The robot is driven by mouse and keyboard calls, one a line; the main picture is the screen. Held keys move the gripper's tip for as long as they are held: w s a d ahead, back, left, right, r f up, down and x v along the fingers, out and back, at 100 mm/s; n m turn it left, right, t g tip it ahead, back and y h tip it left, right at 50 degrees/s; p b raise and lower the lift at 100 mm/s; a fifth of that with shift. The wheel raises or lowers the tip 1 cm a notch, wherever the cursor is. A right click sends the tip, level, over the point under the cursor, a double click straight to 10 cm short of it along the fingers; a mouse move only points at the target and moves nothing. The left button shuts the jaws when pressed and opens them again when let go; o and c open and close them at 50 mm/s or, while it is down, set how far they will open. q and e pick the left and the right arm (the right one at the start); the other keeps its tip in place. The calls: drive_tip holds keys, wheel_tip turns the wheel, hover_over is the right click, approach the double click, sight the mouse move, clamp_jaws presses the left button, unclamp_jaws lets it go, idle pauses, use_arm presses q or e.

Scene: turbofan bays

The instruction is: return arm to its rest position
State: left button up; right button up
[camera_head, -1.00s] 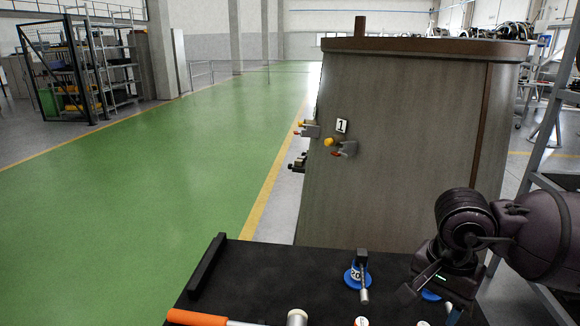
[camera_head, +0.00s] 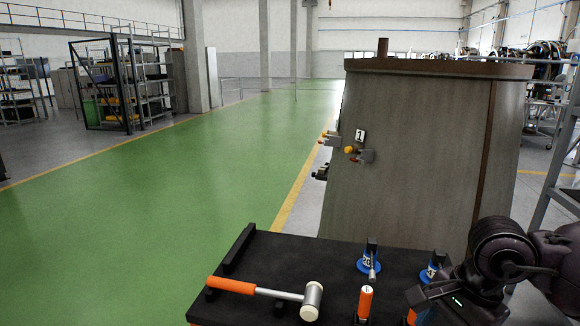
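My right arm comes in at the lower right, and its dark gripper (camera_head: 432,308) hangs over the right part of the black tray top (camera_head: 290,255). Its fingers look spread, with nothing seen between them; the lower finger is partly cut off by the picture edge. My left arm and gripper are not in view.
On the tray lie a mallet (camera_head: 312,300) with an orange handle, blue-based tools (camera_head: 369,265) (camera_head: 432,272) and an upright orange-handled tool (camera_head: 365,302). A large grey-brown cowl (camera_head: 415,150) marked 1, with yellow-tipped latches (camera_head: 350,150), stands behind. Green floor at left is clear.

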drive_tip(key=w+a+r+m+t+y, duration=0.3)
drive_tip(key=a+r+m+y, duration=0.3)
drive_tip(key=m+y, duration=0.25)
drive_tip(key=w+a+r+m+t+y, duration=0.25)
drive_tip(key=a+r+m+y, duration=0.4)
drive_tip(key=m, duration=0.35)
drive_tip(key=w+d+f+m+t+h, duration=0.35)
drive_tip(key=f+m+t, duration=0.2)
drive_tip(key=m, duration=0.45)
drive_tip(key=w+d+f+m+t+h, duration=0.2)
drive_tip(key=d+f+m+t+h, duration=0.25)
drive_tip(key=m, duration=0.65)
drive_tip(key=s+d+f+m+h, duration=0.1)
drive_tip(key=d+f+m+h, duration=0.15)
drive_tip(key=f+m, duration=0.3)
drive_tip(key=s+d+f+m+h, duration=0.2)
drive_tip(key=f+m+h, duration=0.15)
drive_tip(key=f, duration=0.35)
drive_tip(key=s+d+f+m+g+h, duration=0.2)
drive_tip(key=s+f+m, duration=0.2)
drive_tip(key=s+f, duration=0.6)
drive_tip(key=s+d+f+m+g+h, duration=0.2)
drive_tip(key=s+f+m, duration=0.3)
drive_tip(key=s+f, duration=0.5)
drive_tip(key=shift+s, duration=0.7)
drive_tip(key=shift+d+m+g, duration=0.1)
drive_tip(key=shift+m+g, duration=0.15)
